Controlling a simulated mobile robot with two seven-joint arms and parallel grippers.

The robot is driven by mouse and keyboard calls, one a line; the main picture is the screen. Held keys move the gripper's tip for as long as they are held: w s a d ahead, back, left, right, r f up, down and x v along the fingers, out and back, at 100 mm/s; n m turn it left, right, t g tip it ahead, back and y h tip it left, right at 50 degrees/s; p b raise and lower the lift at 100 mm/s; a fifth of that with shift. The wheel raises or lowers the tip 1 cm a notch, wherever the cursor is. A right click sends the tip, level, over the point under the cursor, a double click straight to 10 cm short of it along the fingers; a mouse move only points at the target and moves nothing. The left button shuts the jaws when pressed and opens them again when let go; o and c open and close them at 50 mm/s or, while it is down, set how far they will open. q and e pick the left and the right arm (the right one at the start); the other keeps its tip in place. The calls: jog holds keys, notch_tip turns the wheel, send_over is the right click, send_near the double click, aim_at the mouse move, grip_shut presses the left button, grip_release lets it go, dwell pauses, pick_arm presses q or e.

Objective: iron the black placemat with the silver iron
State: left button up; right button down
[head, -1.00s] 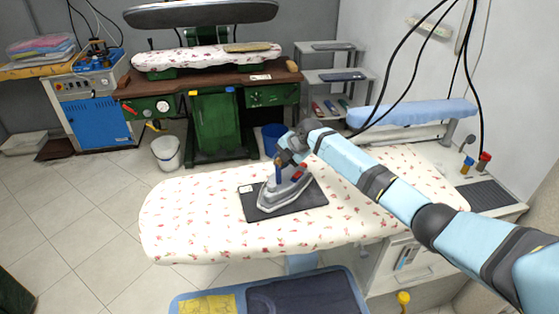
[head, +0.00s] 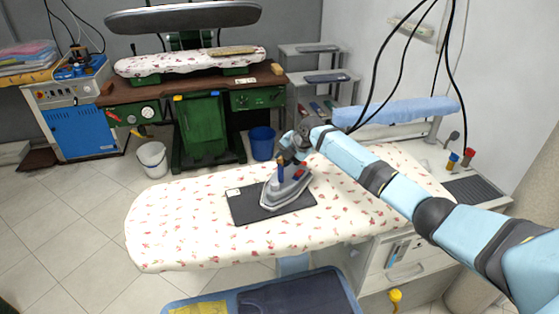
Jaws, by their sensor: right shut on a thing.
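The black placemat (head: 245,213) lies flat on the white ironing board with a red floral print (head: 170,222). The silver iron (head: 285,192) is on the placemat, over its middle and right part, and hides some of it. My right gripper (head: 290,160) is shut on the iron's handle from above. The fingertips are partly hidden by the wrist and the iron. A small white label shows at the placemat's upper left corner. My left gripper is not in view.
A light blue padded sleeve board (head: 408,111) stands behind the board at right. A blue-rimmed tray (head: 215,301) sits below the front edge. A green pressing table (head: 205,130), a white bucket (head: 152,158) and a blue bucket (head: 262,143) stand behind. The board's left part is clear.

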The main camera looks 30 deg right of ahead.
jog(key=shift+s+d+r+b, duration=0.15)
jog(key=shift+d+b, duration=0.1)
jog(key=shift+d, duration=0.95)
jog(key=shift+s+d+r+b, duration=0.15)
jog(key=shift+d+b, duration=0.1)
jog(key=shift+d, duration=0.9)
jog(key=shift+w+r+p, duration=0.15)
jog(key=shift+r+p, duration=0.35)
jog(key=shift+r, duration=0.2)
jog(key=shift+r+p, duration=1.3)
jog(key=shift+r, duration=1.05)
jog(key=shift+r+p, duration=0.9)
jog(key=shift+r, duration=0.6)
